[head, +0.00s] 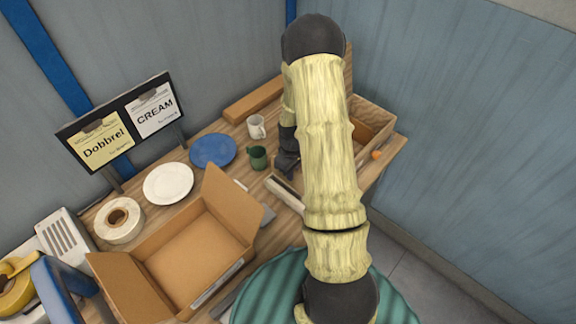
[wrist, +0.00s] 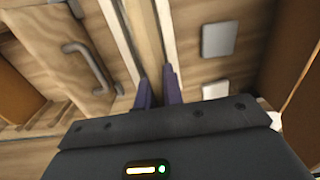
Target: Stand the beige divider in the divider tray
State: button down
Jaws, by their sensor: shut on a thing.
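My gripper (head: 286,166) shows in the head view as a dark shape left of my arm, low over the wooden table. In the wrist view my gripper (wrist: 159,90) is shut on the beige divider (wrist: 148,35), a narrow tan strip running up between its fingers. Pale strips run along both sides of the divider; I cannot tell whether it touches them. An open wooden tray (head: 378,108) stands at the table's right end, partly hidden behind my arm. I cannot tell for sure that it is the divider tray. The divider's lower edge is hidden.
A green mug (head: 258,158) stands just left of my gripper, with a white mug (head: 256,126) behind. A blue plate (head: 213,150), white plate (head: 168,183) and open cardboard box (head: 195,250) lie further left. A pale long piece (head: 284,193) lies in front of my gripper.

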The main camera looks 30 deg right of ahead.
aim_at(292, 187)
jog(key=shift+s+r, duration=0.1)
jog(key=shift+s, duration=0.1)
jog(key=shift+w+f, duration=0.1)
jog(key=shift+f, duration=0.1)
jog(key=shift+f+b, duration=2.2)
jog(key=shift+f, duration=0.8)
jog(key=c, duration=1.5)
grip_release()
jog(key=shift+o, duration=0.2)
notch_tip(292, 187, up, 17)
jog(key=b, duration=0.3)
jog(key=shift+r, duration=0.2)
